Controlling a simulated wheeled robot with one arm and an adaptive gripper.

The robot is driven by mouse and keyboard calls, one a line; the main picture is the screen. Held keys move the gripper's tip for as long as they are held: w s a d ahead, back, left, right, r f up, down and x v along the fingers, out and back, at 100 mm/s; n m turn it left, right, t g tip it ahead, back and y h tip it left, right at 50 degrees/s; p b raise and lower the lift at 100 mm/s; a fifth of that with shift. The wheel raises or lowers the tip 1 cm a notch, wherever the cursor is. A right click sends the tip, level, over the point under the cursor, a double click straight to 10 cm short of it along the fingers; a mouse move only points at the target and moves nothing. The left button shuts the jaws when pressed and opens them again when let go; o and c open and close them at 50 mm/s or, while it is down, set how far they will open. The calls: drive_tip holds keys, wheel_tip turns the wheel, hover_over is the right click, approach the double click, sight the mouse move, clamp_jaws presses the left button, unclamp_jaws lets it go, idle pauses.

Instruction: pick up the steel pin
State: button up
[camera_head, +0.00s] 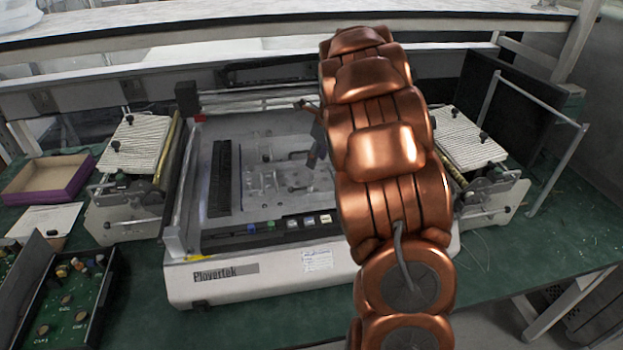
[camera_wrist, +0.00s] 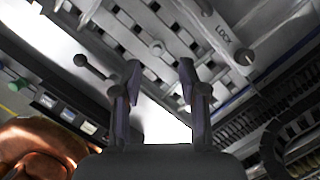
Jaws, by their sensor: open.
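My gripper (camera_wrist: 160,78) is open in the wrist view, with its two dark fingers apart and nothing held between them. In the head view it is low over the machine bed, largely hidden behind my copper arm. I cannot identify the steel pin for certain. A small round pale peg (camera_wrist: 157,47) shows beyond the fingertips in the wrist view, on the slotted metal plate. A thin rod with a dark ball end (camera_wrist: 95,67) lies left of the left finger. Which of these, if either, is the pin is unclear.
The white Plovertek machine (camera_head: 280,277) stands on a green bench (camera_head: 500,285), with striped side feeders (camera_head: 135,143) (camera_head: 462,138). A purple-edged box (camera_head: 45,180) and a circuit tray (camera_head: 75,300) are at left. A shelf (camera_head: 240,35) overhangs the back. A metal rail (camera_head: 555,170) stands at right.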

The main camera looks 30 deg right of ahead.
sight(312, 174)
drive_tip(key=shift+s+p+x, duration=0.1)
drive_tip(key=shift+p+x, duration=0.4)
drive_tip(key=shift+x, duration=0.95)
drive_tip(key=shift+s+p+x, duration=0.15)
drive_tip(key=shift+p+x, duration=0.3)
drive_tip(key=shift+x, duration=0.95)
drive_tip(key=shift+a, duration=0.15)
drive_tip(key=shift+c, duration=0.4)
clamp_jaws()
